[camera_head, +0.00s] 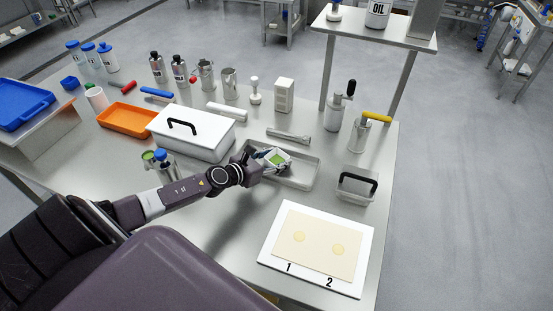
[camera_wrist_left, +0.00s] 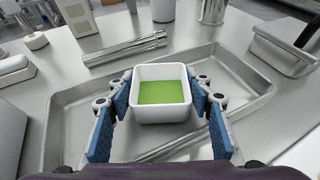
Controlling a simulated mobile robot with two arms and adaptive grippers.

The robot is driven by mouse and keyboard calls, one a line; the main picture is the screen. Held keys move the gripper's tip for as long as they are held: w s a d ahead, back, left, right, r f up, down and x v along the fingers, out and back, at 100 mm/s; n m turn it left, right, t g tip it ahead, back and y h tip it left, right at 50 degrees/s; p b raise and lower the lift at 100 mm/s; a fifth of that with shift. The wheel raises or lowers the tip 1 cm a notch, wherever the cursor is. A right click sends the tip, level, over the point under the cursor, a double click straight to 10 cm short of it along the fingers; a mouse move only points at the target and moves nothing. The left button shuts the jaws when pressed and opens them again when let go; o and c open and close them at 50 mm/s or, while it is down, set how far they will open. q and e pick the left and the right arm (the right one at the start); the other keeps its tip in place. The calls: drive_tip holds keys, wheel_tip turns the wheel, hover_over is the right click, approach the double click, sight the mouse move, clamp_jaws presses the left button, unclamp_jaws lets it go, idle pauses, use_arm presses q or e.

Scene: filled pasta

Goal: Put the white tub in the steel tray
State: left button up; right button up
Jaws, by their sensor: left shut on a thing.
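The white tub (camera_wrist_left: 161,111) is square with green filling inside. In the head view the tub (camera_head: 277,158) shows at the end of my left arm, over the steel tray. My left gripper (camera_wrist_left: 161,108) is shut on the tub, with blue finger pads on its left and right sides. The steel tray (camera_head: 301,179) is shallow and rectangular; its rim also shows around the tub in the left wrist view (camera_wrist_left: 235,65). The tub is upright within the tray's outline. I cannot tell whether its base touches the tray floor. My right gripper is not in view.
A white lidded box (camera_head: 190,133) stands left of the tray. A steel tube (camera_head: 288,135) lies behind it. A small steel container with a black handle (camera_head: 356,185) stands to the right. A white board with dough (camera_head: 316,250) lies in front.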

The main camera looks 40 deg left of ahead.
use_arm(q)
drive_tip(key=shift+f, duration=0.25)
drive_tip(key=o, duration=1)
drive_tip(key=shift+r, duration=0.1)
drive_tip(key=shift+r, duration=0.15)
drive_tip(key=shift+s+r, duration=0.1)
drive_tip(key=v, duration=0.9)
drive_tip(key=shift+s+a+b, duration=0.1)
drive_tip(key=shift+s+b, duration=0.25)
drive_tip(key=shift+s, duration=0.1)
drive_tip(key=shift+v, duration=0.95)
drive_tip(key=shift+w+r, duration=0.1)
